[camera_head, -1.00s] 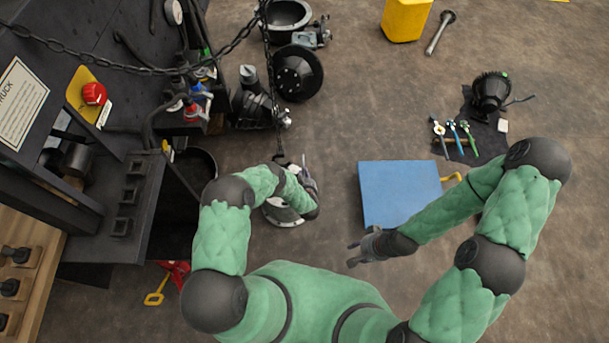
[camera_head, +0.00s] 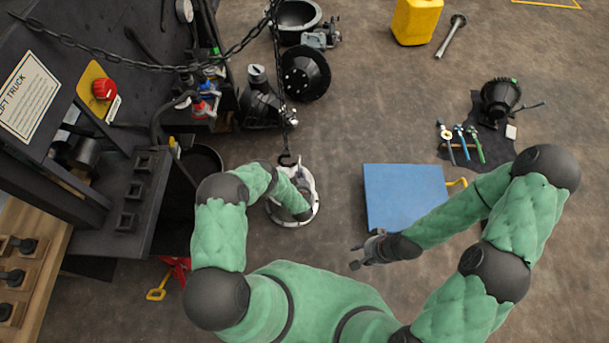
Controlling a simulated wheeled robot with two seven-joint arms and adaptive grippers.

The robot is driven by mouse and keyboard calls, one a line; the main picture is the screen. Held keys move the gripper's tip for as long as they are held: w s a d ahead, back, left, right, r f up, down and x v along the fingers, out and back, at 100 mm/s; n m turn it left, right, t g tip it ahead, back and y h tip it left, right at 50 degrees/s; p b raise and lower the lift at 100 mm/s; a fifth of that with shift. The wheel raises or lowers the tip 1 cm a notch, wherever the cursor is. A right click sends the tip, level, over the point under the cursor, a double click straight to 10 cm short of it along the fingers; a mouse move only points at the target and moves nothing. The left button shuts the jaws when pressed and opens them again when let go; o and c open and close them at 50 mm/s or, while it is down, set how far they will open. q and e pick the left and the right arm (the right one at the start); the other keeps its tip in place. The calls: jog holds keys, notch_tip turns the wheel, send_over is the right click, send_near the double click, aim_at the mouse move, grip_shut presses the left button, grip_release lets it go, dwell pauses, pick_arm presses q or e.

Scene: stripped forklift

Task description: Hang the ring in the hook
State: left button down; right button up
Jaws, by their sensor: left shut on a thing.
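The ring (camera_head: 313,213) is a pale metal ring-shaped part in the middle of the camera_head view, just below the hook. The dark hook (camera_head: 287,160) hangs at the end of a chain (camera_head: 279,90). It appears right at the ring's upper edge; I cannot tell whether they touch. My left gripper (camera_head: 303,213) is over the ring and shut on it, with its fingers mostly hidden by my arm. My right gripper (camera_head: 358,255) is open and empty, left of and below the blue platform's lower edge.
A blue platform (camera_head: 400,195) stands to the right. The dark forklift body (camera_head: 130,190) fills the left side. Black machine parts (camera_head: 305,73) lie behind the hook. Tools (camera_head: 461,142) lie on a dark cloth at right. Open floor (camera_head: 350,110) lies between.

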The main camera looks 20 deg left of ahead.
pick_arm(q)
jog(key=shift+s+a, duration=0.25)
jog(key=shift+a, duration=0.65)
jog(key=shift+s+a, duration=0.25)
jog(key=shift+a, duration=0.65)
jog(key=shift+f, duration=0.15)
jog(key=shift+s+a+f+b, duration=0.1)
jog(key=shift+a+f+b, duration=0.15)
jog(key=shift+f+b, duration=0.25)
jog(key=shift+a+f+b, duration=0.2)
jog(key=shift+f+b, duration=0.2)
jog(key=shift+b, duration=0.2)
jog(key=shift+a+f+b, duration=0.1)
jog(key=shift+f+b, duration=0.35)
jog(key=shift+b, duration=0.1)
